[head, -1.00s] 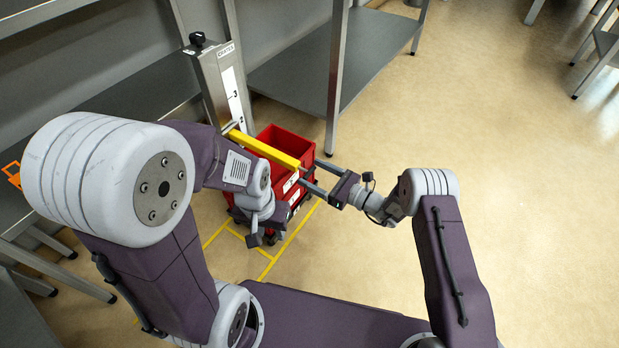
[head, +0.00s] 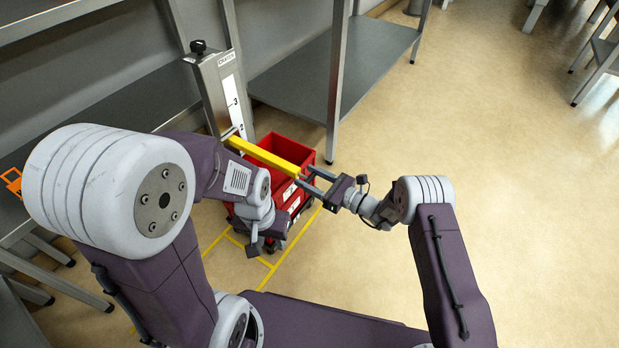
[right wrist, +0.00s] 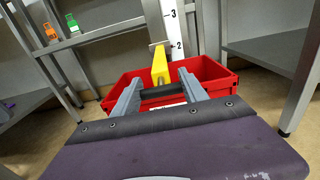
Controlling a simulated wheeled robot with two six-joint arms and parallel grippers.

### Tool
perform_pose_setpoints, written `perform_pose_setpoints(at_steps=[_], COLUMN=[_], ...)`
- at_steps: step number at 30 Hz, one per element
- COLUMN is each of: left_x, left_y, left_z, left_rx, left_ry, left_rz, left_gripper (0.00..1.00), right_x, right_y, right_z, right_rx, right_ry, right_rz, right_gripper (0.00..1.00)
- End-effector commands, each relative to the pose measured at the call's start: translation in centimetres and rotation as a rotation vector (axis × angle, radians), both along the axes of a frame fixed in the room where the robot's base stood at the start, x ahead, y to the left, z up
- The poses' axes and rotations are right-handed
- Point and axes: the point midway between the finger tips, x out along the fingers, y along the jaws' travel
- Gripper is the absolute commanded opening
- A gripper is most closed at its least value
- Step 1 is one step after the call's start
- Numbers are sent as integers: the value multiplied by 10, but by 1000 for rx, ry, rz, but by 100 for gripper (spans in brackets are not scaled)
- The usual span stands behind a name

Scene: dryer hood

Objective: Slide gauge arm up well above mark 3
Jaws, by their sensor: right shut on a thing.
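The gauge post (head: 210,88) stands upright with a white scale (head: 236,108) showing marks 3 and 2. The yellow gauge arm (head: 262,154) sticks out from the post, its root near or a little below mark 2. My right gripper (head: 309,181) is shut on the free end of the gauge arm. In the right wrist view the gauge arm (right wrist: 160,64) runs away from between my two fingers (right wrist: 160,92) to the scale (right wrist: 177,30). My left gripper (head: 254,243) hangs lower, apart from the arm; its finger opening is not clear.
A red bin (head: 285,148) on wheels stands under the gauge arm, within yellow floor lines (head: 225,237). Grey shelving (head: 310,75) is behind and to the left. An orange item (head: 12,182) sits on the left shelf.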

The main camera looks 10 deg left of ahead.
Motion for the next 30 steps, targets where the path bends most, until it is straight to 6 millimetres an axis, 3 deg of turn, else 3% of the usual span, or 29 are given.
perform_pose_setpoints(at_steps=[1,15,22,30], left_x=[0,0,0,0], left_y=[0,0,0,0], left_z=[15,118,144,152], left_rx=[0,0,0,0], left_ry=[0,0,0,0], left_rz=[0,0,0,0], left_gripper=[36,36,36,36], right_x=[1,1,1,1], right_y=[0,0,0,0], right_z=[17,142,177,189], right_rx=[4,6,6,7], right_ry=[-1,-4,-3,-4], right_rz=[0,0,0,0], right_gripper=[0,0,0,0])
